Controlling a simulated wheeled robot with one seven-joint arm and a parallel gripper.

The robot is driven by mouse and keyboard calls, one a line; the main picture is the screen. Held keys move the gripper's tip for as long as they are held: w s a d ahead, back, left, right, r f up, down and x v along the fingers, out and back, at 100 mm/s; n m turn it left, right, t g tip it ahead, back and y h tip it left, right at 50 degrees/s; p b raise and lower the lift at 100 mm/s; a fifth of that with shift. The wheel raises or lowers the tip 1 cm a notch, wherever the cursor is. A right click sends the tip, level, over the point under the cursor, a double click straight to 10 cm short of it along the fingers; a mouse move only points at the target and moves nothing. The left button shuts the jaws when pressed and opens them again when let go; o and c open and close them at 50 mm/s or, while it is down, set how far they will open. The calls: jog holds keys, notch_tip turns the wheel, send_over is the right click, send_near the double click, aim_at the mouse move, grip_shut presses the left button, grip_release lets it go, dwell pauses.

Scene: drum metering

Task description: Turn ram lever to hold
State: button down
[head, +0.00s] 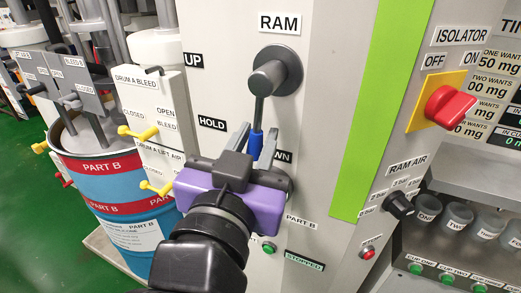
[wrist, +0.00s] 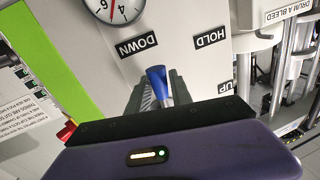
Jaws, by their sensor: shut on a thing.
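The ram lever has a round grey hub (head: 275,72) under the RAM sign, and its arm hangs almost straight down to a blue handle (head: 255,144). It points between the HOLD label (head: 212,123) and the DOWN label (head: 283,157), which is partly covered by my gripper. The UP label (head: 193,60) is at the upper left. My gripper (head: 254,148) is shut on the blue handle. In the wrist view the blue handle (wrist: 157,82) sits between the two dark fingers, with DOWN on its left and HOLD on its right.
The isolator's red knob (head: 449,107) and the RAM AIR knob (head: 398,205) are on the right panel. Several cups stand at the lower right. A blue drum (head: 112,200) and yellow valve levers (head: 138,132) are on the left. A round gauge (wrist: 118,8) shows in the wrist view.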

jog(key=b, duration=0.1)
jog(key=a+m+b, duration=0.1)
jog(key=b, duration=0.1)
jog(key=shift+w+a+f+m, duration=0.1)
jog(key=shift+w+f+m, duration=0.05)
jog(key=shift+f+m, duration=0.15)
jog(key=m+b, duration=0.1)
jog(key=a+b, duration=0.1)
jog(key=b, duration=0.1)
jog(key=m+b, duration=0.1)
jog(key=shift+w+a+r+m+t, duration=0.25)
jog(key=shift+w+r+m+t, duration=0.05)
jog(key=shift+r+t, duration=0.1)
jog(key=m+b, duration=0.1)
jog(key=b, duration=0.1)
jog(key=a+r+m+h+b, duration=0.1)
jog(key=m+b, duration=0.1)
jog(key=shift+w+a+r, duration=0.1)
jog(key=shift+w+a, duration=0.15)
jog(key=shift+a, duration=0.05)
jog(key=shift+w+a+r+m+b, duration=0.15)
jog(key=shift+a+r+m+b, duration=0.1)
jog(key=shift+r+m+b, duration=0.45)
jog(key=shift+f, duration=0.15)
jog(key=c, duration=1.1)
grip_release()
jog(key=shift+c, duration=0.2)
